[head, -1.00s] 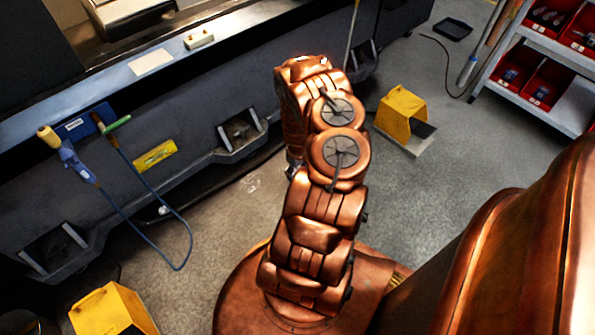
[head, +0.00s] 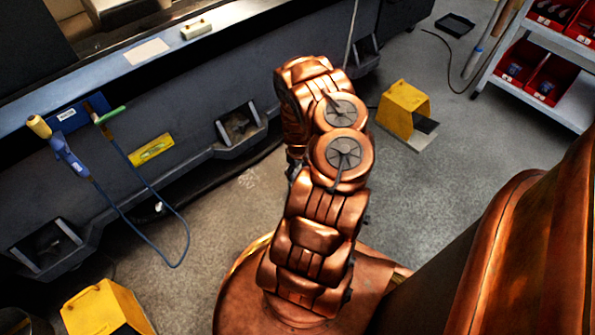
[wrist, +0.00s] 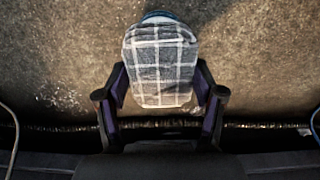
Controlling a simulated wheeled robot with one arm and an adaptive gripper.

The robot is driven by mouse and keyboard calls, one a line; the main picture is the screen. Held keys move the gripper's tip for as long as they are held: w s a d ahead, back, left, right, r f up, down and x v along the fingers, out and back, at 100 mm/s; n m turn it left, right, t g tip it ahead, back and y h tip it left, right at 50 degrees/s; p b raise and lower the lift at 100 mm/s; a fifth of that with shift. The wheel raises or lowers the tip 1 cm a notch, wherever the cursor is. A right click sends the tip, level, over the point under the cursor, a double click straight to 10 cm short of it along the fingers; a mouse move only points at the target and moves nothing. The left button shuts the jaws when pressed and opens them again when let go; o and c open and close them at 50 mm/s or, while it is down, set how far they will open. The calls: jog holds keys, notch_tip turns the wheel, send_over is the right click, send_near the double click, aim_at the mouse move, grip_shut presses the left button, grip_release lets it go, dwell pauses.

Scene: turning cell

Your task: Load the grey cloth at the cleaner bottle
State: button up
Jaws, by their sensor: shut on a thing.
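The grey cloth (wrist: 161,72), checked with white lines and folded into a rounded pad, shows in the wrist view. It sits between the two dark fingers of my gripper (wrist: 161,92), which is shut on it. A thin blue edge shows at the far end of the cloth; I cannot tell what it belongs to. In the head view my arm hides my gripper and the cloth. I cannot make out the cleaner bottle in either view.
A dark machine bed (head: 190,110) runs along the left, with a blue-handled tool (head: 68,157) and cable hanging on it. Yellow pedal housings stand at right (head: 404,110) and front left (head: 104,309). A shelf with red bins (head: 549,78) is at upper right. Floor between is clear.

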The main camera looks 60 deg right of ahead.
aim_at(297, 172)
jog(key=shift+f, duration=0.55)
dwell(2.1)
jog(key=shift+r, duration=0.1)
jog(key=shift+r+p, duration=3.45)
jog(key=shift+p, duration=0.25)
